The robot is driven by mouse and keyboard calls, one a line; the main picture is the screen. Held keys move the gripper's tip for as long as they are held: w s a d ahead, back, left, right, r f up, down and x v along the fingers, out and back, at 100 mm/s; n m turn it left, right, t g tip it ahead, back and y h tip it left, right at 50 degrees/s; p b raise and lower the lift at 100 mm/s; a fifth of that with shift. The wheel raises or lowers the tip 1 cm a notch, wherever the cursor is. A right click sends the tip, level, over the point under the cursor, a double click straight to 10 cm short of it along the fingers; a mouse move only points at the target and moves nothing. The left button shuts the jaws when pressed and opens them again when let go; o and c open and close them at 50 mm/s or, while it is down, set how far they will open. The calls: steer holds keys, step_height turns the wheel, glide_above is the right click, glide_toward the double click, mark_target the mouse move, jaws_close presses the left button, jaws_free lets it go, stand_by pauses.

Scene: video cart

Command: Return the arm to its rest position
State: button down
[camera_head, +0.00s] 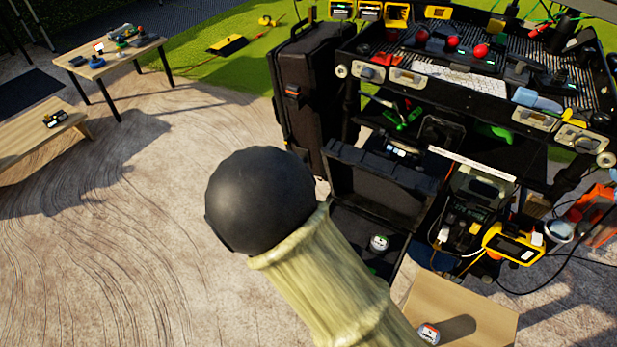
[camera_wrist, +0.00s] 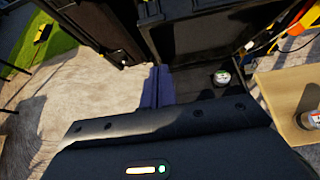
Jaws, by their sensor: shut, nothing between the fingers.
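My gripper (camera_wrist: 158,72) shows in the wrist view as two dark bluish fingers side by side, shut with nothing between them. They point toward the open black case on the ground, apart from the things I can make out around them. My dark wrist housing with a small green light fills the bottom of that view. In the head view my arm (camera_head: 315,265), with a pale sleeve and a round black joint, reaches up from the lower middle. My fingers cannot be seen there.
A loaded black video cart (camera_head: 480,85) stands at the right. An open black case (camera_head: 375,190) holds a small round jar (camera_head: 379,243). A wooden box (camera_head: 470,310) with another jar (camera_head: 429,333) is at lower right. Wooden tables (camera_head: 125,52) stand at left; the ground (camera_head: 110,230) between is clear.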

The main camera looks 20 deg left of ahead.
steer(key=shift+w, duration=0.1)
steer(key=s+d+r+m+g, duration=0.1)
steer(key=s+d+m+g, duration=0.15)
steer(key=d+m, duration=0.7)
steer(key=s+d+m+g, duration=0.2)
steer(key=d+m+g, duration=0.3)
steer(key=d, duration=0.7)
steer(key=s+d+r+m+g, duration=0.1)
steer(key=s+d+m+g, duration=0.1)
steer(key=d+m, duration=0.7)
steer(key=s+d+r+m+y, duration=0.25)
steer(key=s+d+m, duration=0.45)
steer(key=m, duration=0.4)
step_height(320, 180, up, 13)
steer(key=w+p, duration=0.1)
steer(key=p, duration=1.1)
steer(key=shift+d+p, duration=0.3)
steer(key=shift+p, duration=0.05)
